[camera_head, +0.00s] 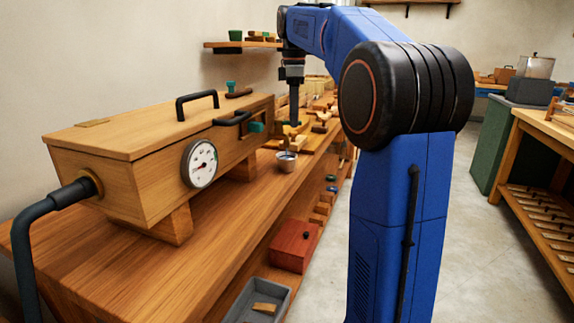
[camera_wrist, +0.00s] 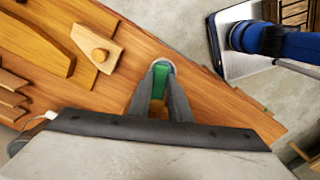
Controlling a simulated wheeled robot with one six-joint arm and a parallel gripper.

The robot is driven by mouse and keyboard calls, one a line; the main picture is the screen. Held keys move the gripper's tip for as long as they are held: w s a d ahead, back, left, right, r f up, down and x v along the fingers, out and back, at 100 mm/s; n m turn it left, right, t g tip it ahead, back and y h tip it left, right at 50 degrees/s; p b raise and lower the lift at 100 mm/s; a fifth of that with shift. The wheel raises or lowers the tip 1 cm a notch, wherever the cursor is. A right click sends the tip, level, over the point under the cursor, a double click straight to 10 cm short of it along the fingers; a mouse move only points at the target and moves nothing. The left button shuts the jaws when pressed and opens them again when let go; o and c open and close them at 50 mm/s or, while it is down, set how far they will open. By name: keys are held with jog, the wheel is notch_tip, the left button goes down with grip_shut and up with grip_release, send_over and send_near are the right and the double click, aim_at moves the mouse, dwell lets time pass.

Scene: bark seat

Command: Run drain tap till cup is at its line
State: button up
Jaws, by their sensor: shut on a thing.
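My gripper (camera_head: 293,122) reaches straight down over the bench beside the end of the long wooden box (camera_head: 110,165). In the wrist view its fingers (camera_wrist: 161,88) are shut on a green piece (camera_wrist: 158,84), which looks like the tap's handle. A brass-coloured part shows below it between the fingers. The small pale cup (camera_head: 287,162) stands upright on the bench under the gripper. Its round rim (camera_wrist: 164,65) shows partly behind the fingers in the wrist view. Something bluish shows inside the cup, but its line and level are too small to read.
The box carries a round dial gauge (camera_head: 199,163), black handles and a thick dark hose (camera_head: 40,225). Wooden pieces (camera_wrist: 98,50) lie on the bench close to the gripper. A red box (camera_head: 294,246) and a grey tray (camera_head: 254,301) sit below the bench edge.

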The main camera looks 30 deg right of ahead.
jog(key=shift+o, duration=0.2)
jog(key=m, duration=0.1)
jog(key=s+a+m, duration=0.1)
jog(key=m, duration=0.3)
jog(key=shift+s+a, duration=0.2)
jog(key=shift+s, duration=0.05)
jog(key=o, duration=0.9)
jog(key=shift+c, duration=0.2)
notch_tip(320, 180, up, 8)
dwell(0.3)
